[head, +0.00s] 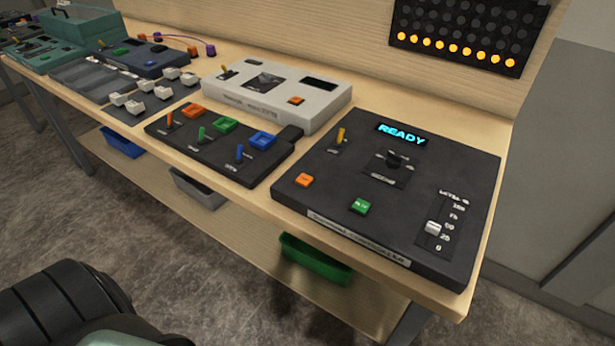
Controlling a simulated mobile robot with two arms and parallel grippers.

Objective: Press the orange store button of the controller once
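A black console (325,215) stands at the right end of the bench, with a lit cyan "READY" display (401,133). It has an orange button (304,180) at its front left, a green button (360,206), a yellow toggle (340,136), a black knob (394,160) and a slider (433,228) set low on its scale. A white box (222,95) behind it to the left also carries an orange button (296,100). The small labels on both buttons are too small to read. Neither of my grippers is in view.
A black switch panel (215,160) with orange, green and blue parts lies left of the console. Further left are white rocker blocks (135,106) and more devices. An LED board (450,38) on the back panel has its bottom row lit orange. Bins, including a green one (315,260), sit below.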

